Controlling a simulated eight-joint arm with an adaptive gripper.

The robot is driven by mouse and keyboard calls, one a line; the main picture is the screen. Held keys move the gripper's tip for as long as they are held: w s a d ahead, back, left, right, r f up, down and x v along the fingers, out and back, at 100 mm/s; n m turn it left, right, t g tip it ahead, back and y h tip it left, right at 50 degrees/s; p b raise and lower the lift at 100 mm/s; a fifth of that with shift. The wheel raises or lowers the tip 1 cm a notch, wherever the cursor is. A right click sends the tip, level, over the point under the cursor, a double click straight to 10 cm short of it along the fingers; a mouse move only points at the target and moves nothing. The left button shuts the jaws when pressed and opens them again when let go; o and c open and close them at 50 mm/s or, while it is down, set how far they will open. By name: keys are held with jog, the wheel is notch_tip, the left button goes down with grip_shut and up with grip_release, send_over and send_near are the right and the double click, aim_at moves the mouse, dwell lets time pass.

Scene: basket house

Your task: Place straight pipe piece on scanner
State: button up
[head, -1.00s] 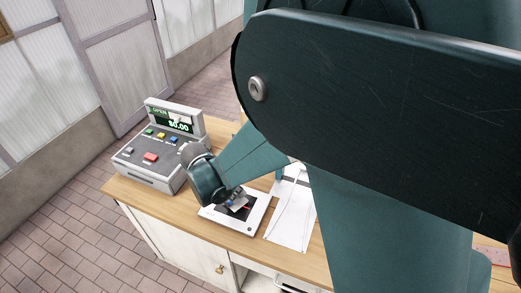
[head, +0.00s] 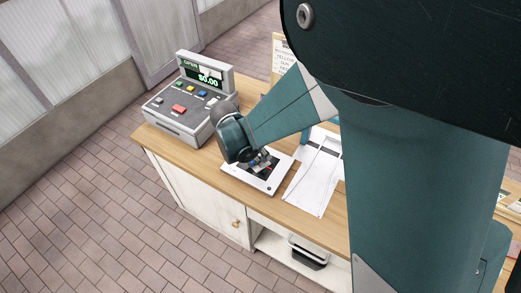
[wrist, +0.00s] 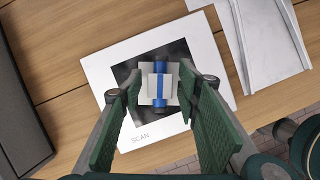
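The scanner is a white panel (head: 247,182) with a dark glass on the wooden counter, and it also shows in the wrist view, marked SCAN (wrist: 102,75). In the head view my gripper (head: 262,160) points down at the scanner and mostly hides the piece.
A grey cash register (head: 190,105) with a lit display stands left of the scanner. White sheet-like trays (head: 317,175) lie to its right. The counter's front edge is close below the scanner. A dark-and-white box (head: 308,252) sits on the shelf underneath.

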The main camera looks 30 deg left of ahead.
jog(key=shift+r, duration=0.25)
jog(key=p+v, duration=0.4)
jog(key=v, duration=0.7)
jog(key=shift+r+p, duration=0.3)
jog(key=shift+r, duration=0.1)
jog(key=shift+s, duration=0.1)
dwell(0.3)
jog(key=w+d+r+m+y, duration=0.1)
jog(key=w+d+r+m, duration=0.3)
jog(key=d, duration=0.6)
jog(key=w+d+r+m, duration=0.1)
jog(key=d+r+m, duration=0.45)
jog(key=d, duration=0.45)
jog(key=w+d+r+m+y, duration=0.1)
jog(key=w+d+r+m, duration=0.3)
jog(key=d, duration=0.5)
jog(key=s+d+r+m+t, duration=0.1)
jog(key=s+d+m, duration=0.3)
jog(key=d, duration=0.5)
jog(key=s+d+r+m+t, duration=0.1)
jog(key=s+d+r+m, duration=0.2)
jog(key=d+m, duration=0.5)
jog(key=s+d+r+m+t, duration=0.1)
jog(key=s+d+m, duration=0.4)
jog(key=d, duration=0.5)
jog(key=shift+s+d+r+m, duration=0.3)
jog(key=shift+d+r+m, duration=0.05)
jog(key=shift+r+m, duration=0.15)
jog(key=shift+f, duration=0.15)
